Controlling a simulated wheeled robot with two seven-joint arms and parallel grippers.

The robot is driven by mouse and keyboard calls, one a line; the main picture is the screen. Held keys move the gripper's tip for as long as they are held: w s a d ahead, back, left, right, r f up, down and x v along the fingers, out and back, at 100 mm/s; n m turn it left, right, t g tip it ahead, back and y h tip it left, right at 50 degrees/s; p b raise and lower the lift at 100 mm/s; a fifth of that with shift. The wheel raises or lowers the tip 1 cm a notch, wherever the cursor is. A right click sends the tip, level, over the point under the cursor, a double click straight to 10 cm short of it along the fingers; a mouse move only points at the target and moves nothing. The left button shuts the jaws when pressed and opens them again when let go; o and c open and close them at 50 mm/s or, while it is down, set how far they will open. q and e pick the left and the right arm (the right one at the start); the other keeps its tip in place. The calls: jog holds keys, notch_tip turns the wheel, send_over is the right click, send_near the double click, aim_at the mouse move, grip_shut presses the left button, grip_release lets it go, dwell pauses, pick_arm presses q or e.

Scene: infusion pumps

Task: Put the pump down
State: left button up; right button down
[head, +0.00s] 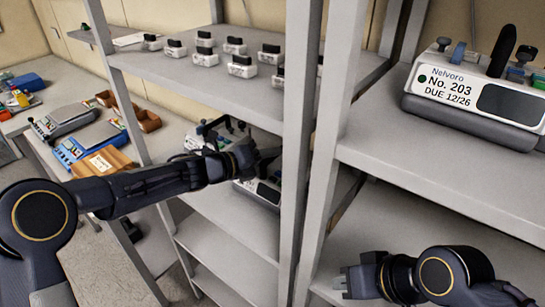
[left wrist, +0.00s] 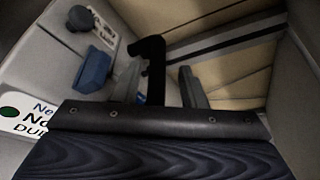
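A white and grey pump (head: 268,191) with a dark screen sits at the middle shelf of the left rack, partly hidden by my left gripper (head: 262,165). The left wrist view shows its label (left wrist: 22,118), a blue clip (left wrist: 93,70) and a black upright handle (left wrist: 153,68). The fingers of my left gripper (left wrist: 156,90) stand on either side of the handle, with a visible gap on the right side. The pump's underside contact with the shelf is hidden. My right gripper (head: 345,282) is empty, its fingers apart, in front of the right rack's lower shelf.
Pump No. 203 (head: 478,98) stands on the right rack. A rack post (head: 299,120) rises just right of my left gripper. More pump parts (head: 212,133) show behind my left wrist. Several small white devices (head: 205,57) stand on the upper shelf (head: 180,85). The lower shelf (head: 215,250) is clear.

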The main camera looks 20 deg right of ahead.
pick_arm(q)
jog(key=s+a+r+n+t+y+b, duration=0.1)
jog(key=a+r+n+t+y, duration=0.2)
jog(key=a+n, duration=0.5)
jog(key=s+a+r+n+t+y, duration=0.2)
jog(key=a+r+n+t+y, duration=0.15)
jog(key=a, duration=0.85)
jog(key=s+a+r+n+t+y+b, duration=0.1)
jog(key=a+r+n+t+y, duration=0.1)
jog(key=a+n, duration=0.6)
jog(key=s+a+f+n+g+y, duration=0.2)
jog(key=s+a+f+n+y, duration=0.25)
jog(key=s+a+n, duration=0.55)
jog(key=s+d+f+n+g+h, duration=0.1)
jog(key=s+f+n+g, duration=0.2)
jog(key=s, duration=0.7)
jog(key=s+d+f+n+g+h, duration=0.1)
jog(key=s+f+n+g, duration=0.2)
jog(key=s+f+n, duration=0.3)
jog(key=s+n, duration=0.2)
jog(key=s, duration=0.3)
jog(key=shift+d+f, duration=0.15)
